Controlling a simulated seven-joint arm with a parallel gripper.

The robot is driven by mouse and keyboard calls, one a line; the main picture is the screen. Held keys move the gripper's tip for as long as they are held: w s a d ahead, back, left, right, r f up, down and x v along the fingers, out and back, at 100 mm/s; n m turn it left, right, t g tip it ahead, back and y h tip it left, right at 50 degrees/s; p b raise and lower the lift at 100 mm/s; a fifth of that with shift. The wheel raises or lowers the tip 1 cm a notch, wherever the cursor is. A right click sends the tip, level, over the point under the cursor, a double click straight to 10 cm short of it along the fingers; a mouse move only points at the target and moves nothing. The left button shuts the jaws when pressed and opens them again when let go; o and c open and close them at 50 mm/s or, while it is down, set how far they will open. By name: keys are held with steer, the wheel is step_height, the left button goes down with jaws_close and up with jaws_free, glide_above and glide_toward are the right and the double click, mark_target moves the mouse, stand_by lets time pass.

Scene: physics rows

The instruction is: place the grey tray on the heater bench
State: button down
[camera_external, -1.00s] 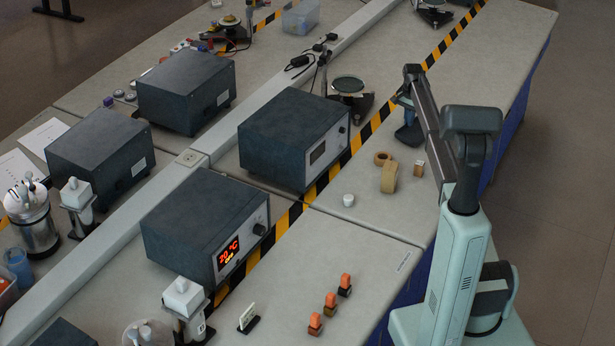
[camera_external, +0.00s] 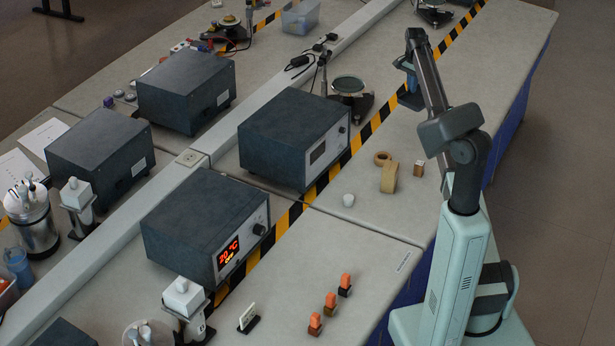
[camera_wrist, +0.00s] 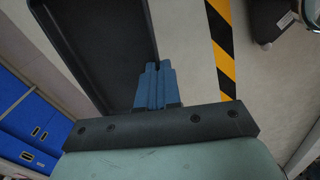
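The grey tray (camera_wrist: 95,45) is a dark, flat, rimmed piece close to the camera in the wrist view, running off the top edge. My gripper (camera_wrist: 155,85) has its blue fingers together at the tray's right edge and looks shut on it. In the external view my gripper (camera_external: 409,92) is over the far right part of the bench; I cannot tell the tray from my dark arm there. No part is labelled as the heater bench. A dark box (camera_external: 205,228) with a red 20 °C display stands on the near bench section.
A stand with a round plate (camera_external: 349,88) is left of my gripper. Another dark box (camera_external: 293,138) stands behind striped tape. Several orange-topped pieces (camera_external: 330,301) stand in front. Bench around (camera_external: 350,245) is clear.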

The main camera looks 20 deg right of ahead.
step_height(320, 180, up, 13)
steer(key=a+n, duration=0.3)
steer(key=a, duration=3.4)
steer(key=s+a+n, duration=0.1)
steer(key=s+a, duration=0.3)
steer(key=a, duration=0.6)
steer(key=s+a+n, duration=0.1)
steer(key=s+a, duration=0.4)
steer(key=a, duration=0.5)
steer(key=s+a+n, duration=0.1)
steer(key=s+a, duration=0.3)
steer(key=a, duration=0.6)
steer(key=s+a+n, duration=0.3)
steer(key=s+a, duration=1.9)
steer(key=a, duration=0.3)
steer(key=s+a+n, duration=0.1)
steer(key=s+a, duration=0.7)
steer(key=s, duration=0.6)
steer(key=s+a+n, duration=0.1)
steer(key=s+a, duration=0.7)
steer(key=s, duration=0.6)
steer(key=shift+s+a+f, duration=0.1)
steer(key=shift+f, duration=4.65)
steer(key=shift+s+a+f, duration=0.1)
steer(key=shift+a+f, duration=0.05)
steer(key=shift+f, duration=4.6)
steer(key=shift+s+a+f, duration=0.1)
steer(key=shift+f, duration=4.65)
